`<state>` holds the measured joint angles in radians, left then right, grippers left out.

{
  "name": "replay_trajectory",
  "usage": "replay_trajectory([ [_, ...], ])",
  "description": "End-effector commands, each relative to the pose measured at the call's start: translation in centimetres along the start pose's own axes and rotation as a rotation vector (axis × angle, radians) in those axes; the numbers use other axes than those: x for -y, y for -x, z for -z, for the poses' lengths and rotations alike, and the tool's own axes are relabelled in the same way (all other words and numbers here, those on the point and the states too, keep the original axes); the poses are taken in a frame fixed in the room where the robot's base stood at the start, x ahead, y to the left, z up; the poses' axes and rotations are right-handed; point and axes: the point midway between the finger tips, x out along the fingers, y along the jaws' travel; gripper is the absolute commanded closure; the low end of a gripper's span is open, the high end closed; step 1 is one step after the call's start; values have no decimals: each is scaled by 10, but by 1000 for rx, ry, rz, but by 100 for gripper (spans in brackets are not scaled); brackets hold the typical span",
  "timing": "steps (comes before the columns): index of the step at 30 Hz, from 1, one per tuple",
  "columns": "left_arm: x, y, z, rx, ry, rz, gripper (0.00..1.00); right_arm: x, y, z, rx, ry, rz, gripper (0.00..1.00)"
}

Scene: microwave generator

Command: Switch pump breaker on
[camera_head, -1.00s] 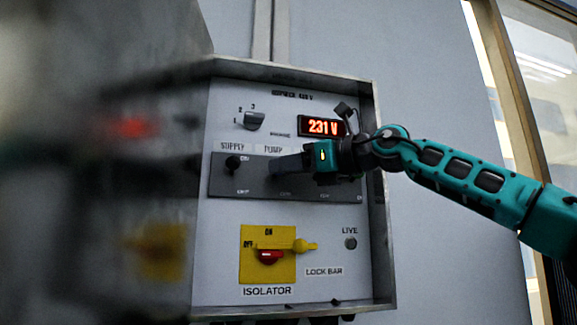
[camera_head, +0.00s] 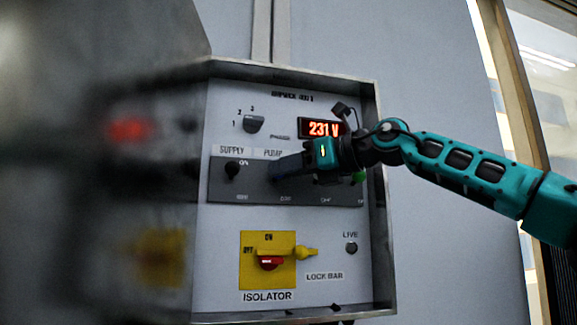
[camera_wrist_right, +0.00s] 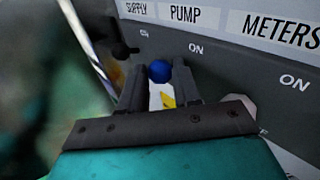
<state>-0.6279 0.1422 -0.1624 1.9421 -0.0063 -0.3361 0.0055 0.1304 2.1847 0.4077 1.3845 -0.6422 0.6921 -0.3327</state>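The pump breaker is on the dark breaker strip (camera_head: 310,196) of the panel. Its blue ball knob (camera_wrist_right: 159,70) shows in the right wrist view, just below and left of an ON mark under the PUMP label (camera_wrist_right: 186,15). My right gripper (camera_wrist_right: 160,82) has one finger on each side of this knob, with a narrow gap about as wide as the knob. In the head view the right gripper (camera_head: 278,174) covers most of the pump breaker. The lever's exact angle is hard to tell. My left gripper does not show clearly.
The supply breaker's black knob (camera_head: 232,170) is just left, near its ON mark. A green knob (camera_head: 358,177) is to the right. A rotary selector (camera_head: 254,124) and 231 V display (camera_head: 321,128) are above. The yellow isolator (camera_head: 282,276) is below. A metal frame (camera_head: 380,200) surrounds the panel.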

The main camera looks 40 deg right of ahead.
Motion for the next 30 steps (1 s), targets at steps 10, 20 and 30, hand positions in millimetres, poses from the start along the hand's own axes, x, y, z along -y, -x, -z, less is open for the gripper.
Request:
replay_trajectory([
  [10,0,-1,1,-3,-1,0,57,0,0,-1,3,1,1,44],
  [20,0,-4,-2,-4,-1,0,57,0,14,0,6,2,1,44],
  [30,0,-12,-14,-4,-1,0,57,0,80,0,9,1,1,44],
])
